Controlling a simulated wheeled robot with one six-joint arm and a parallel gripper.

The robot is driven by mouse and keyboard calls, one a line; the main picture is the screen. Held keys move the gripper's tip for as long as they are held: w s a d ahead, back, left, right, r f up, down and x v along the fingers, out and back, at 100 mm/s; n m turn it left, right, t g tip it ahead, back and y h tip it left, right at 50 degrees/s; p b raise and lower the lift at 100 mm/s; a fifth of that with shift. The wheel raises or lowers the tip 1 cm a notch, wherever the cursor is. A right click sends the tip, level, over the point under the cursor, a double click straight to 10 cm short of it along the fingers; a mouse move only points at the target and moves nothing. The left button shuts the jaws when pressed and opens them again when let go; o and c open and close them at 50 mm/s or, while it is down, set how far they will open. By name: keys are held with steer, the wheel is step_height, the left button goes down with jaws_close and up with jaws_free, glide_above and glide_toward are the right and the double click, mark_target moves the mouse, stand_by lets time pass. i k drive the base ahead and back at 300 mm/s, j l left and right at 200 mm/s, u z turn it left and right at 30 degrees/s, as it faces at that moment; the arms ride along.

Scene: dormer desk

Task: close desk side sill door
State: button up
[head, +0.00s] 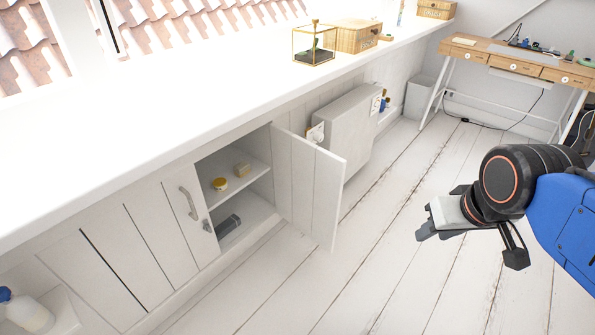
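The sill door on the desk side, a white plank panel (318,190), stands wide open. It is hinged at the right edge of the cupboard opening and juts out over the floor. Inside the cupboard (245,200) are shelves with a round yellow-lidded item (219,184), a small tan block (242,170) and a dark cylinder (229,226). My gripper (428,226) is to the right of the door, apart from it, above the floor. It holds nothing that I can see, and its finger gap is unclear. The open door's handle is not clearly visible.
A closed plank door (150,240) with a metal handle (188,203) is left of the opening. A white radiator (345,128) stands behind the open door. A wooden desk (510,62) and a bin (418,98) are at the back right. The plank floor (370,255) between is clear.

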mark_target(307, 177)
steer(key=i+l+u, duration=0.1)
steer(key=u, duration=0.35)
steer(key=l+u, duration=0.1)
steer(key=u, duration=0.35)
steer(key=i+l+u, duration=0.1)
steer(key=u, duration=0.4)
steer(key=l+u, duration=0.3)
steer(key=l, duration=0.3)
steer(key=l+u, duration=0.25)
steer(key=l, duration=0.35)
steer(key=l+u, duration=0.3)
steer(key=l, duration=0.3)
steer(key=k+l+u, duration=0.3)
steer(key=l, duration=0.3)
steer(key=k+l, duration=0.1)
steer(key=l, duration=0.35)
steer(key=k+l, duration=0.1)
steer(key=l, duration=0.3)
steer(key=k+l, duration=0.1)
steer(key=l, duration=0.8)
steer(key=k+l, duration=0.15)
steer(key=l, duration=0.25)
steer(key=k+j, duration=0.1)
steer(key=k+j+z, duration=0.35)
steer(key=k+j, duration=0.3)
steer(key=j, duration=0.15)
